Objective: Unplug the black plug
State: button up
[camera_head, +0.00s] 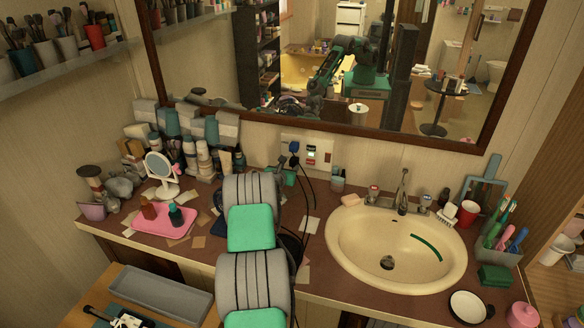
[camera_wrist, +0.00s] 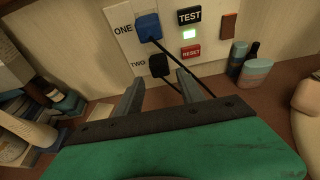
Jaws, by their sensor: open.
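In the wrist view the black plug (camera_wrist: 158,66) sits in the lower socket, marked TWO, of the white outlet plate (camera_wrist: 131,52). A blue plug (camera_wrist: 148,27) sits above it in the socket marked ONE, and its dark cord runs down to the right. My gripper (camera_wrist: 159,88) is open and empty. Its two fingers point at the plate just below and to either side of the black plug, with no contact clearly visible. In the head view the blue plug (camera_head: 294,147) shows on the wall, while my arm hides much of my gripper (camera_head: 283,178).
TEST (camera_wrist: 189,17) and RESET (camera_wrist: 191,51) buttons sit right of the plugs. Jars (camera_wrist: 254,74) stand at the right, bottles (camera_wrist: 42,135) at the left. In the head view the sink (camera_head: 350,250) is right of my arm, and a pink tray (camera_head: 160,222) is left.

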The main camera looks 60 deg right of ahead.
aim_at(292, 164)
jog(key=b+x, duration=0.4)
jog(key=shift+f, duration=0.45)
jog(key=shift+w+d+b, duration=0.15)
jog(key=shift+d+b, duration=0.7)
jog(key=shift+b, duration=0.4)
jog(key=shift+r, duration=0.15)
grip_shut()
jog(key=shift+a+r+p, duration=0.1)
jog(key=shift+a+p, duration=0.8)
jog(key=shift+a, duration=0.6)
jog(key=shift+s+a+p, duration=0.2)
jog(key=shift+a+p, duration=0.1)
jog(key=shift+a, duration=0.45)
jog(key=shift+s+a+p, duration=0.25)
jog(key=shift+a, duration=0.5)
